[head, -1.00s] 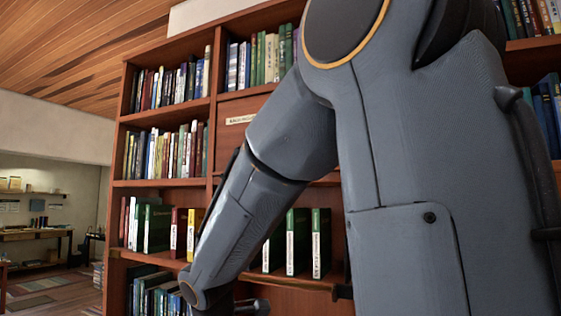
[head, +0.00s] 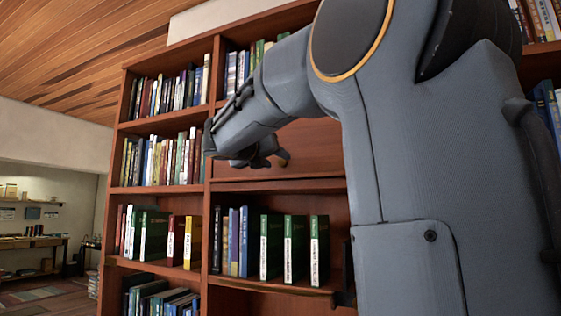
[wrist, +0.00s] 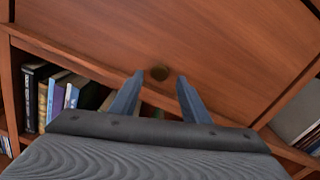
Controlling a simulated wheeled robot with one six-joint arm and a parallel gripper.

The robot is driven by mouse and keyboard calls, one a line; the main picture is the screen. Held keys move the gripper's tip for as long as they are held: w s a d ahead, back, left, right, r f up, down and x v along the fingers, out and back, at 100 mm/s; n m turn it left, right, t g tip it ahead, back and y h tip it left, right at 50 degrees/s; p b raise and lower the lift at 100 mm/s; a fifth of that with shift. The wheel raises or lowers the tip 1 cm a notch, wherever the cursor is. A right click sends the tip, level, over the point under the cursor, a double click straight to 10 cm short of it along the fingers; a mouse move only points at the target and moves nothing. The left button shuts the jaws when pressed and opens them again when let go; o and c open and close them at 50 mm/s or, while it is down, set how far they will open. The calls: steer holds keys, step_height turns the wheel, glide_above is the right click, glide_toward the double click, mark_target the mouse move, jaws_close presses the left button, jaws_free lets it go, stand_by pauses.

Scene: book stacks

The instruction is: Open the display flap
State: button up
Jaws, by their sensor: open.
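The display flap (head: 315,150) is a plain reddish-brown wooden panel in the middle column of the bookcase. It looks shut, flat in its opening, and my arm covers its left part. The fingers are open with nothing held. I cannot tell how far the tips are from the panel.
Below the flap, an open shelf holds several upright books (head: 290,248). The left column holds more rows of books (head: 170,160). My arm blocks much of the right side. A room with a desk (head: 35,245) lies at the far left.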

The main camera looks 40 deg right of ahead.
mark_target(282, 162)
steer(key=shift+p+x, duration=0.55)
steer(key=shift+x, duration=1.65)
steer(key=shift+f, duration=0.1)
steer(key=shift+c, duration=0.2)
jaws_close()
